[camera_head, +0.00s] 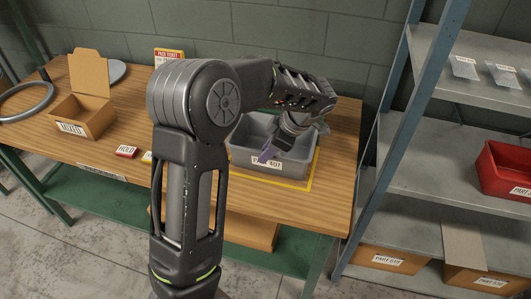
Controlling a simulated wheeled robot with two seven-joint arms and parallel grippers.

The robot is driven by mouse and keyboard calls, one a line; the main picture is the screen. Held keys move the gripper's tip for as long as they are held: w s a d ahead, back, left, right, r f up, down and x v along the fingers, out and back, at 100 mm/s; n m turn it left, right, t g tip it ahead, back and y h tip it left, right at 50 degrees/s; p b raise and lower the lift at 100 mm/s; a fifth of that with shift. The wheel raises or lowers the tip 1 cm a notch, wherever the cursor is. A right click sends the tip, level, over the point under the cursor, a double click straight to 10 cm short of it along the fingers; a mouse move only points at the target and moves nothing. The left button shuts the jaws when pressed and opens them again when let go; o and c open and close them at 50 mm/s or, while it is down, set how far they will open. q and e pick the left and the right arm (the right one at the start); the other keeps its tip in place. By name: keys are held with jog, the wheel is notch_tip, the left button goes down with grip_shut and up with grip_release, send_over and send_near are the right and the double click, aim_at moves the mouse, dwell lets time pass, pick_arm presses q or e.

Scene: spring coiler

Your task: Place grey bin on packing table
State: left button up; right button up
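The grey bin (248,162) sits on the wooden packing table (335,190), within a yellow outline on the table's right part. It has a white label on its front wall. My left arm rises in front of the table and bends over to the right. My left gripper (269,153) points down at the bin's front wall, just over the label. A purplish part shows at its tip. The arm hides part of the bin, and I cannot tell whether the fingers grip the wall. My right gripper is not in view.
An open cardboard box (85,118), a grey ring (25,100) and a red HOLD tag (126,151) are on the table's left part. A metal shelf (425,150) with a red bin (505,170) stands close on the right.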

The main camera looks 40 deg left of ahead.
pick_arm(q)
jog(key=p+v, duration=0.1)
jog(key=v, duration=1)
jog(key=shift+p, duration=0.4)
jog(key=shift+f, duration=0.1)
